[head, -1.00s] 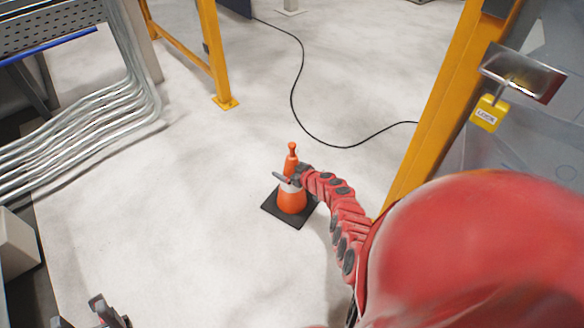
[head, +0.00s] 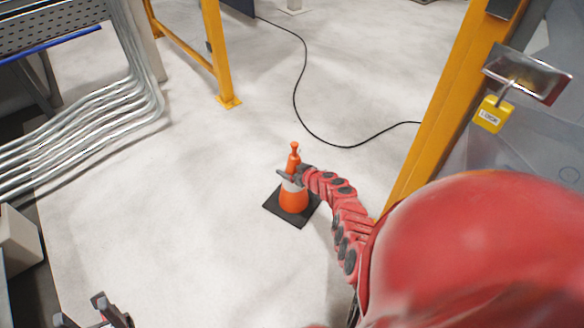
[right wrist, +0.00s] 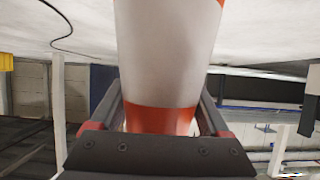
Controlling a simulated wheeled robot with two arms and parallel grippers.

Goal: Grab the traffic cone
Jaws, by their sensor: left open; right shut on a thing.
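The orange traffic cone (head: 293,202) stands upright on its black square base (head: 285,212) on the pale floor, with a white band around its middle. My right gripper (head: 290,179) is at the white band and shut on the cone. In the right wrist view the cone (right wrist: 168,55) fills the space between the two dark fingers, with white above and orange nearest the palm. My left gripper (head: 92,315) is open and empty at the bottom left of the head view, far from the cone and partly cut off.
A black cable (head: 298,95) lies on the floor behind the cone. Yellow posts stand at the back left (head: 216,50) and at the right (head: 440,110), with a yellow lock (head: 490,114) on the panel there. Bent metal pipes (head: 90,125) are at the left. Floor left of the cone is clear.

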